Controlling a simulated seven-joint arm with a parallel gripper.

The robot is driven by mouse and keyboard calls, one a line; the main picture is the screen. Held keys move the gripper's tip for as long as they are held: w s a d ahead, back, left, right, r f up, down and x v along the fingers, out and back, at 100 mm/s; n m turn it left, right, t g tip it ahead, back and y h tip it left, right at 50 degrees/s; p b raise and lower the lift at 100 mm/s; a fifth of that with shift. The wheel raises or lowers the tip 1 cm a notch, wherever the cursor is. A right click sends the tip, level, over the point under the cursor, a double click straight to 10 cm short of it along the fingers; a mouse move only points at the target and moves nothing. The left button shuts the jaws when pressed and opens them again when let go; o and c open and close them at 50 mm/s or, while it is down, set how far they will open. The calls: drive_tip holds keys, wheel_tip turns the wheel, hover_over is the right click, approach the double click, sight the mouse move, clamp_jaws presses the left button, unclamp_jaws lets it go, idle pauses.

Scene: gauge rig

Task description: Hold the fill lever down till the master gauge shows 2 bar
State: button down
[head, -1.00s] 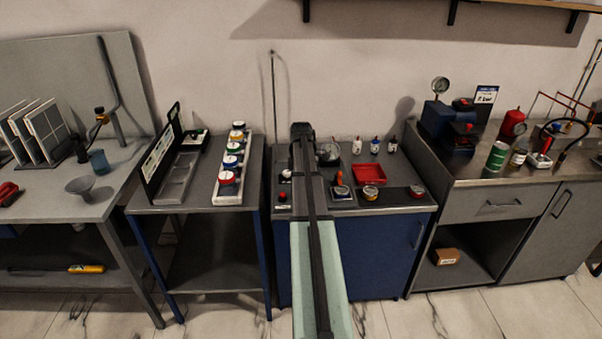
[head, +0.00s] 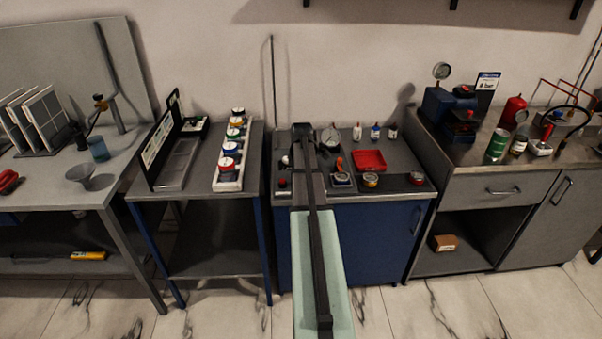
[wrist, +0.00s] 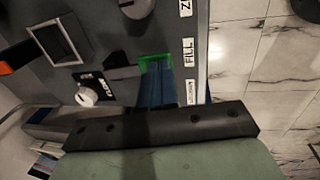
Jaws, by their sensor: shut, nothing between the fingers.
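In the wrist view my gripper (wrist: 156,80) is shut and empty. Its blue fingertips reach a green-edged piece (wrist: 155,59) beside the FILL label (wrist: 188,50). This looks like the fill lever; the fingers cover most of it, so I cannot tell if it is pressed. In the head view my arm reaches over the middle bench and hides the gripper and lever. A round dial (head: 331,137) stands at the back of that bench. Another gauge (head: 441,70) stands on the blue rig at the right. I cannot tell which is the master gauge, and neither needle is readable.
A knob (wrist: 87,97) and a square framed window (wrist: 58,40) lie left of the fingers. A red tray (head: 369,160) and small bottles (head: 375,131) are on the middle bench. A sign (head: 487,82) behind the blue rig seems to read 4 bar.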

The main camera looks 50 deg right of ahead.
drive_tip(key=shift+s+a+f, duration=0.1)
drive_tip(key=shift+f, duration=0.25)
drive_tip(key=shift+r, duration=0.25)
idle(4.7)
drive_tip(key=shift+r, duration=0.6)
wheel_tip(320, 180, up, 14)
idle(0.8)
idle(0.6)
